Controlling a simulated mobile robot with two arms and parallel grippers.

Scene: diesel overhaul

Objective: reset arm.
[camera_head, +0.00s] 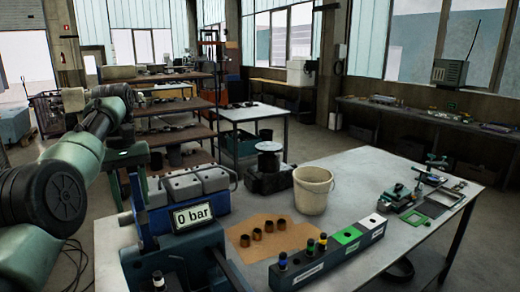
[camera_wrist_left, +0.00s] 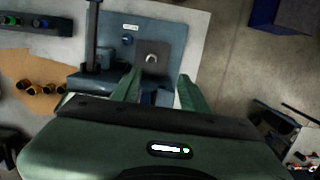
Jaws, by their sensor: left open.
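My left arm comes in from the left in the head view. Its green gripper (camera_head: 130,200) points down beside the blue test stand (camera_head: 180,262) with the "0 bar" display (camera_head: 193,216). In the left wrist view the two green fingers of my left gripper (camera_wrist_left: 159,80) are apart, with nothing held between them. The blue stand (camera_wrist_left: 115,55) lies below and beyond the fingers; I cannot tell whether they touch it. My right arm and gripper are not in view.
The workbench (camera_head: 350,165) holds a white bucket (camera_head: 313,190), a brown mat (camera_head: 262,226) with several small cylindrical parts, a dark rack (camera_head: 330,258) with coloured blocks, and a green fixture (camera_head: 432,200) at right. Brown shelves (camera_head: 165,108) stand behind. Bench space right of the bucket is clear.

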